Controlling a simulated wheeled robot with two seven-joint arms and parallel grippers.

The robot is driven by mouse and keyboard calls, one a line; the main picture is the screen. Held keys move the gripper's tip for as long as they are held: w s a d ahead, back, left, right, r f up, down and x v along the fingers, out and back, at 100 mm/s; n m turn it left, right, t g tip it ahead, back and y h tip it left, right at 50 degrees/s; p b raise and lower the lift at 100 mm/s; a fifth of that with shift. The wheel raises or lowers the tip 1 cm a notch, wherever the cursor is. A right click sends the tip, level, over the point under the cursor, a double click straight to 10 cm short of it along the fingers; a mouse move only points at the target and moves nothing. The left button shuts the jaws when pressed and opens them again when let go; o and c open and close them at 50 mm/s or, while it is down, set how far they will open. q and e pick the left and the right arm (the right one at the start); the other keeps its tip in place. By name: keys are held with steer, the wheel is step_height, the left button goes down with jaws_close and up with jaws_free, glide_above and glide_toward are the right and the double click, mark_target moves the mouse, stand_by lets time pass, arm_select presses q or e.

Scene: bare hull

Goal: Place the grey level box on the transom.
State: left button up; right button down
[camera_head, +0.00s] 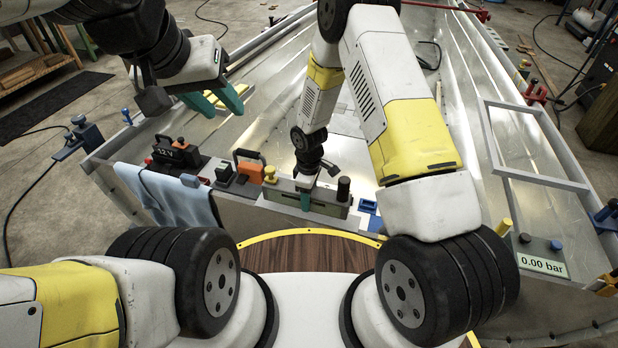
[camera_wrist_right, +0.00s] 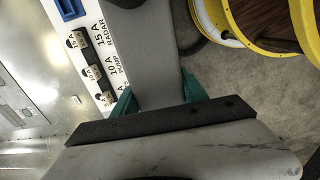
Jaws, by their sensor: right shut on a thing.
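The right wrist view shows the grey box (camera_wrist_right: 155,60) between both fingers (camera_wrist_right: 160,98). I cannot tell whether the box rests on the transom or hangs just above it.
A black cylinder (camera_head: 343,188) stands at the box's right end. Labelled fuses (camera_wrist_right: 90,65) lie beside it. A pressure display (camera_head: 541,264) is at right.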

steer(key=shift+f, duration=1.7)
steer(key=shift+f, duration=0.15)
steer(key=c, duration=0.6)
jaws_free()
